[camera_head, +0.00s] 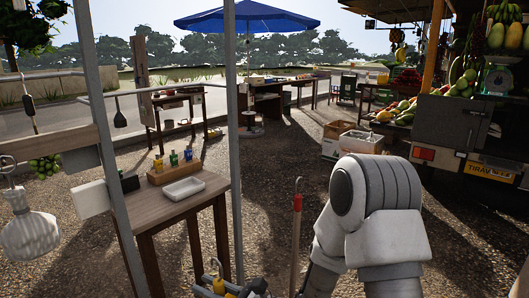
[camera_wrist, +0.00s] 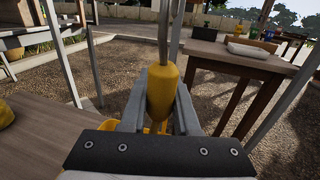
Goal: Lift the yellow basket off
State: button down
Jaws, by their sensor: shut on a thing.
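My gripper (camera_wrist: 158,112) is closed around a yellow tapered piece (camera_wrist: 161,88) in the wrist view. A thin grey strand or shaft rises from its top. More yellow shows low between the fingers; I cannot tell whether it is the basket's body, as the gripper hides most of it. In the head view, the yellow piece (camera_head: 213,267) shows at the bottom edge, with the gripper partly cut off below.
A wooden table (camera_head: 180,203) with bottles and a white tray (camera_head: 184,188) stands nearby, beside metal posts (camera_head: 231,140). A wooden surface (camera_wrist: 45,145) lies close at left in the wrist view. A red-topped pole (camera_head: 297,220) stands near my arm. Gravel lies beyond.

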jog(key=shift+r, duration=0.4)
jog(key=s+d+p, duration=0.6)
jog(key=s+d, duration=0.3)
jog(key=d, duration=0.1)
jog(key=shift+d, duration=0.3)
dwell(1.3)
jog(key=shift+s, duration=0.1)
